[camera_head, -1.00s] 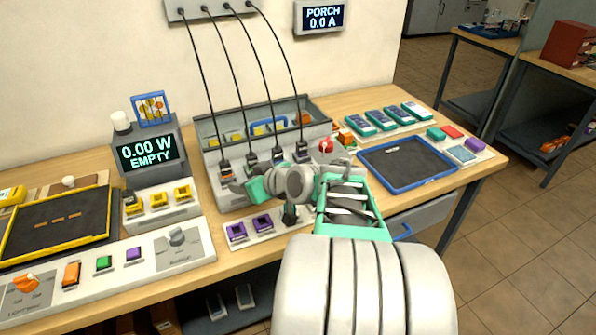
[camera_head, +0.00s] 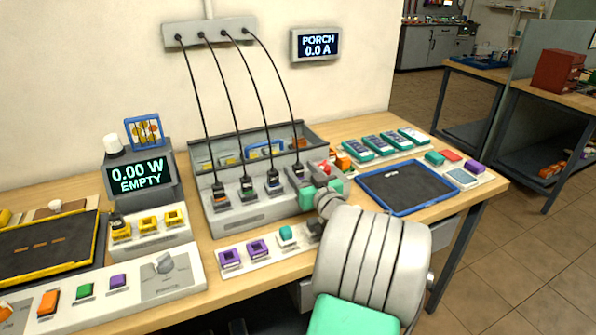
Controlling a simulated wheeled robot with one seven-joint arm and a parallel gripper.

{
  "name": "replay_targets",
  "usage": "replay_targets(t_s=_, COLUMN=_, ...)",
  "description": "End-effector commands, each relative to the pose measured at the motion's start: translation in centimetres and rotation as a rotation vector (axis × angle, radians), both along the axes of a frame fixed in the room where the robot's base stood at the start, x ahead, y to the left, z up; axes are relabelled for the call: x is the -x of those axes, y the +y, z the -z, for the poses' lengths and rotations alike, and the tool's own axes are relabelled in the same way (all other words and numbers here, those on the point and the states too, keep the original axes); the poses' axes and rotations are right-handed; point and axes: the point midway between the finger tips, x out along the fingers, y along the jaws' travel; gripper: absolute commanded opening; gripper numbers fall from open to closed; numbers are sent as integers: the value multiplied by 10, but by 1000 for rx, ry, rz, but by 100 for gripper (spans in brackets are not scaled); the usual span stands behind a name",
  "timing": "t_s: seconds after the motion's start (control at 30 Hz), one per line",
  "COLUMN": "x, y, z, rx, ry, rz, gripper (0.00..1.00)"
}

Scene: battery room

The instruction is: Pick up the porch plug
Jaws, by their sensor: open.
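Several black cables hang from a grey wall strip (camera_head: 210,33) down to plugs standing in a grey rack (camera_head: 228,222). The plugs are the leftmost (camera_head: 218,188), the second (camera_head: 247,184), the third (camera_head: 273,180) and the rightmost (camera_head: 297,171). Labels are too small to read, so I cannot tell which is the porch plug. A wall display (camera_head: 316,44) reads "PORCH 0.0 A". My gripper (camera_head: 320,194), with green fingers, is open at the rack's right end, just below and right of the rightmost plug. Whether it touches the plug is unclear. My arm hides part of the bench front.
A low strip (camera_head: 268,262) with purple and teal pieces lies before the rack. A blue-rimmed tray (camera_head: 405,208) lies to the right. A meter (camera_head: 139,177) reading "0.00 W EMPTY" stands left. A grey bin (camera_head: 205,150) stands behind the rack.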

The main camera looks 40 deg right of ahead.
Motion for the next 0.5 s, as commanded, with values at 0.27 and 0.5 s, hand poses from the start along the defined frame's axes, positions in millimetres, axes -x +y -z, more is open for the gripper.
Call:
replay_targets(t_s=0.27, x=1, y=0, z=0, rx=0, ry=1, rz=0, gripper=38)
replay_targets(t_s=0.5, x=1, y=0, z=0, rx=0, ry=1, rz=0, gripper=18)
